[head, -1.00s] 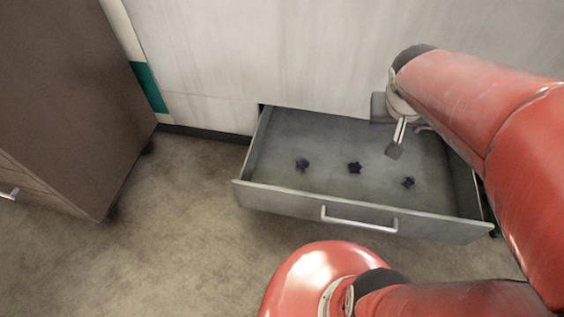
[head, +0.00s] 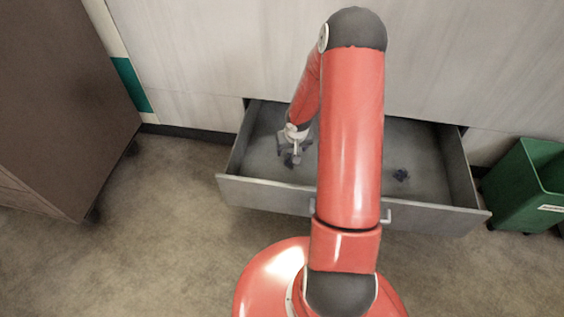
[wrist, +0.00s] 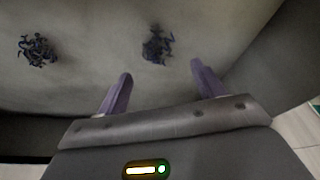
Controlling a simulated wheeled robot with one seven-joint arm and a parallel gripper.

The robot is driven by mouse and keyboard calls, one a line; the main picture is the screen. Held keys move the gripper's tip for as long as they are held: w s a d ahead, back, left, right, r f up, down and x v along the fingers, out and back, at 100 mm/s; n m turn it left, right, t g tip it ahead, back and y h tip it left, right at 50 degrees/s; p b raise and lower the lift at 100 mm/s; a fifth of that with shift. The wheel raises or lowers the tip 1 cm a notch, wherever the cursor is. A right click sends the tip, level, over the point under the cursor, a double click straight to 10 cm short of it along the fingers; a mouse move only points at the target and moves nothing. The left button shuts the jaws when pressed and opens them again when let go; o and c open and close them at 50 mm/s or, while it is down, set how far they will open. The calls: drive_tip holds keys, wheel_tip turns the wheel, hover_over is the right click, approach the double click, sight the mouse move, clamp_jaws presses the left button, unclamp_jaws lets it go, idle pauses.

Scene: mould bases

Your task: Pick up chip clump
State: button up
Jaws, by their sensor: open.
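Dark, crumbly chip clumps lie on the floor of the open grey drawer (head: 235,160). In the head view, one clump (head: 290,161) is at the left and another chip clump (head: 401,174) is at the right. The middle of the drawer is hidden behind my arm. My gripper (head: 291,151) is over the left part of the drawer, by the left clump. In the wrist view, my open gripper (wrist: 161,83) has nothing between its purple fingers. One clump (wrist: 157,46) lies ahead of the gap between them, and another clump (wrist: 37,50) lies farther left.
The drawer's front panel with its handle (head: 386,216) faces me, and its side walls bound the space around my gripper. A brown cabinet (head: 60,100) stands at the left. A green bin (head: 515,190) stands right of the drawer. The carpet at front left is clear.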

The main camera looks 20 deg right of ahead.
drive_tip(key=b+x, duration=0.1)
drive_tip(key=x, duration=0.2)
drive_tip(key=b+x, duration=0.1)
drive_tip(key=x, duration=0.3)
drive_tip(key=shift+s+d+f, duration=0.15)
drive_tip(key=shift+d+f, duration=0.05)
drive_tip(key=c, duration=1.1)
drive_tip(key=shift+o, duration=0.2)
drive_tip(key=shift+r, duration=0.15)
